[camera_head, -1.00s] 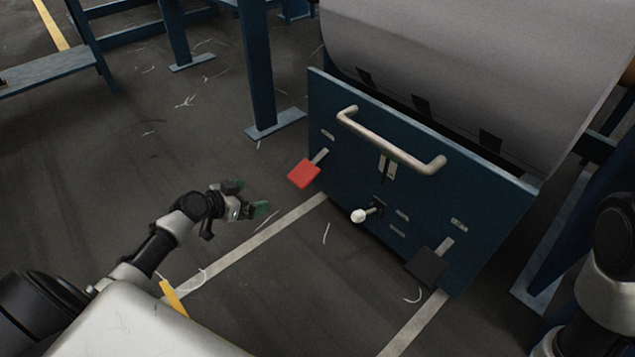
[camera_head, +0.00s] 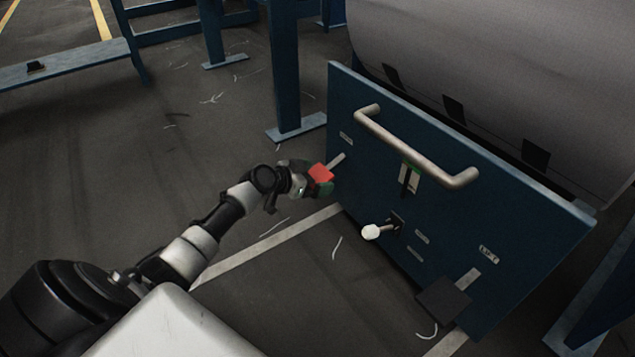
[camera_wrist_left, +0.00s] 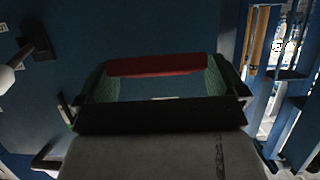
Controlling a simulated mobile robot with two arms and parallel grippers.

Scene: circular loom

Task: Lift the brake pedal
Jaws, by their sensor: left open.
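The red pedal (camera_head: 320,172) is a small flat plate on a metal stem at the left side of the blue panel. My left gripper (camera_head: 322,179) is at the pedal with its jaws open. In the left wrist view the red pedal (camera_wrist_left: 158,66) spans the space between the two green fingertips (camera_wrist_left: 155,84), near their tips. I cannot tell whether the fingers touch it. Part of the pedal is hidden behind the fingers in the head view. My right gripper is out of view.
The blue panel (camera_head: 455,215) carries a pale bar handle (camera_head: 415,147), a white-knobbed lever (camera_head: 371,232) and a dark pedal (camera_head: 443,298) at lower right. A large grey roll (camera_head: 500,55) lies behind it. A blue post (camera_head: 285,70) stands behind the gripper.

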